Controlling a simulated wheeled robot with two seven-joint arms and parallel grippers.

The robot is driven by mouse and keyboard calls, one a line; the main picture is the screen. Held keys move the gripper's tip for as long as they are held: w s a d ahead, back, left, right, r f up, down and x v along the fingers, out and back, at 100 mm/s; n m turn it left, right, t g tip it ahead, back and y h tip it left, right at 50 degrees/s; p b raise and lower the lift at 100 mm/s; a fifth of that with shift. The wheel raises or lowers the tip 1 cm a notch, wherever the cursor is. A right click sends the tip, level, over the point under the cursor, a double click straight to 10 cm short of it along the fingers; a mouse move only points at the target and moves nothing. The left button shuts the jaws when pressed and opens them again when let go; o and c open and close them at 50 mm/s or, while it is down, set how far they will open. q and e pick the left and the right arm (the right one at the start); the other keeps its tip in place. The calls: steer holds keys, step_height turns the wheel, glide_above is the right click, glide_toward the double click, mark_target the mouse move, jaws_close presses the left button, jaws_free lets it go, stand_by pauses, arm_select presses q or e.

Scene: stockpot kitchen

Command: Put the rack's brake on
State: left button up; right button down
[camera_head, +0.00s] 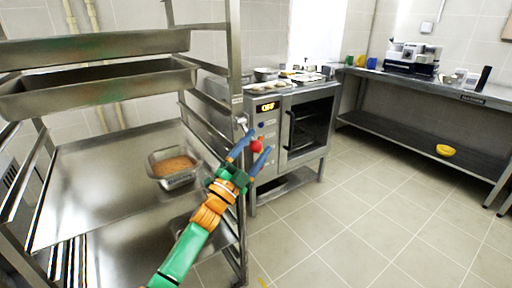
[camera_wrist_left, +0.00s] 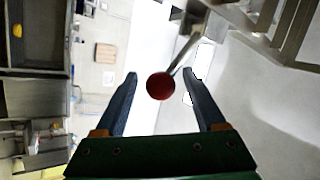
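The rack (camera_head: 236,90) is a tall steel frame with trays at the left of the head view. The brake lever (camera_wrist_left: 183,52) is a thin metal rod ending in a red ball knob (camera_wrist_left: 160,86). The knob also shows in the head view (camera_head: 256,146), beside the rack's right front post. My left gripper (camera_head: 254,148) reaches up to the knob. In the left wrist view its fingers (camera_wrist_left: 160,80) are apart, one on each side of the knob, with gaps visible. My right gripper is not in view.
An oven (camera_head: 300,125) with a lit display stands just behind the knob. A metal pan with brown food (camera_head: 172,168) sits on a rack shelf. A steel table (camera_head: 420,88) stands at the right. The tiled floor (camera_head: 350,220) between is clear.

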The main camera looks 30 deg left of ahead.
arm_select(q)
steer(key=b+v, duration=0.1)
steer(key=v, duration=0.6)
stand_by(0.3)
